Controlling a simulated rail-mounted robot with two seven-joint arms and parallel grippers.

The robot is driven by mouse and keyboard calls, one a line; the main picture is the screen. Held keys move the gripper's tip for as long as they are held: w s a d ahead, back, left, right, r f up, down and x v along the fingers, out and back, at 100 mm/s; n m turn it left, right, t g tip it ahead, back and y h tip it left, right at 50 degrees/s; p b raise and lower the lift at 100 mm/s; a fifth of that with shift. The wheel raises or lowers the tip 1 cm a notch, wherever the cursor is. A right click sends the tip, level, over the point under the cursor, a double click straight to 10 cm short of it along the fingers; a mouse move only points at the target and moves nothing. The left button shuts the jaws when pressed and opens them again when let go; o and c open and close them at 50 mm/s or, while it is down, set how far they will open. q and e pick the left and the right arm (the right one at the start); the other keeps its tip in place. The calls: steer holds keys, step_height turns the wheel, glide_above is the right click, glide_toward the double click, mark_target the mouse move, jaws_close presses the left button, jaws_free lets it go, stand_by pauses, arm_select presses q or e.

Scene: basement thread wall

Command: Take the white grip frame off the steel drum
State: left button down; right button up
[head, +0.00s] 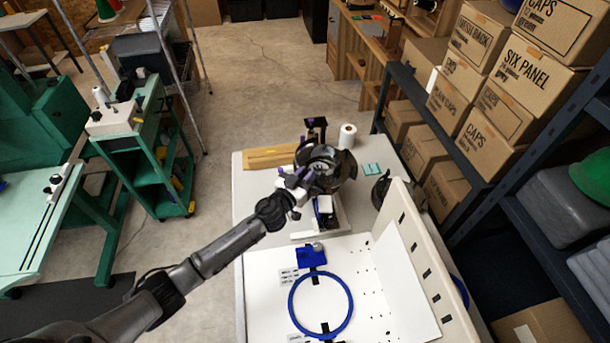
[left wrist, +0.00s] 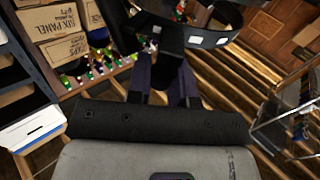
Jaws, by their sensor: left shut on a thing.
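The steel drum (head: 346,165), a dark round piece with a curved metal band, stands on a machine at the back of the white table. My left gripper (head: 302,178), with purple fingers, reaches its near left side. It is shut on a small part there, which I take to be the white grip frame; the fingers and wrist hide most of it. In the left wrist view the purple fingers (left wrist: 160,72) point at the drum, whose dark band with pale rectangles (left wrist: 205,38) curves just above them. My right gripper is not in view.
A blue hoop (head: 291,304) lies on the white table's front part, beside an upright pale board (head: 425,258) with slots. A white roll (head: 347,136) and a wooden board (head: 268,158) are at the back. Shelves with boxes (head: 487,130) line the right. A green cart (head: 160,165) stands left.

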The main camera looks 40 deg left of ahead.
arm_select(q)
steer(key=shift+r, duration=0.3)
